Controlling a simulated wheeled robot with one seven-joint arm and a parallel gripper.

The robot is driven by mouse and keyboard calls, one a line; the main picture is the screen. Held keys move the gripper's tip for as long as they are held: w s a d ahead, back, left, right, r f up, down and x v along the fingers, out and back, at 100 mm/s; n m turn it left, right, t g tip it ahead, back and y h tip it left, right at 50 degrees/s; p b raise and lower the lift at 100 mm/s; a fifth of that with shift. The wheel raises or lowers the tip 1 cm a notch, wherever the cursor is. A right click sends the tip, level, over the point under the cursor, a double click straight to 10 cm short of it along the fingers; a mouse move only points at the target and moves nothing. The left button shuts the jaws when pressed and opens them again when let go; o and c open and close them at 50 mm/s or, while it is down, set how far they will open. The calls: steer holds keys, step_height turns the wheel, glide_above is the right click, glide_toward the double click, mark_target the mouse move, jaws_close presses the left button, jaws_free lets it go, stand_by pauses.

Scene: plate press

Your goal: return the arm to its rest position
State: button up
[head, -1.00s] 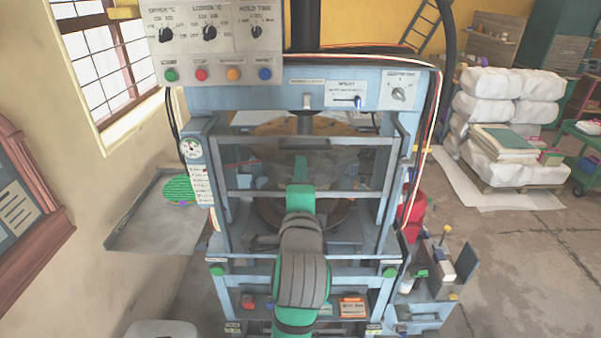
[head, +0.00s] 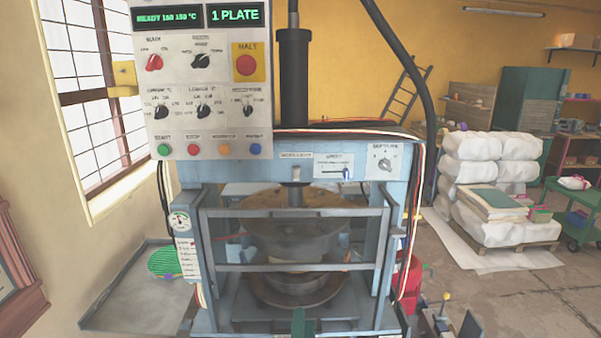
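Only a small dark green tip of my arm (head: 298,322) shows, at the bottom edge in front of the press. Its fingers cannot be made out, so I cannot tell whether my gripper is open or shut. The blue press (head: 230,172) stands straight ahead. Its round platens (head: 290,235) show behind a grey barred guard (head: 295,212). No part of my arm shows between the platens. The display (head: 236,14) reads "1 PLATE", and the one beside it begins "READY".
A control panel (head: 200,100) with knobs and buttons hangs at upper left. A grey side tray (head: 130,300) holds a round green striped piece (head: 165,262). White sacks (head: 500,190) are stacked on a pallet at right. Open floor (head: 520,300) lies at lower right.

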steer(key=s+f+n+g, duration=0.1)
steer(key=s+f+n, duration=0.6)
steer(key=s+f, duration=1.1)
steer(key=s+f+n+g, duration=0.1)
steer(key=s+n, duration=0.4)
steer(key=s, duration=1.6)
steer(key=shift+s+a+f, duration=0.15)
steer(key=shift+a+f, duration=0.2)
steer(key=shift+a, duration=0.05)
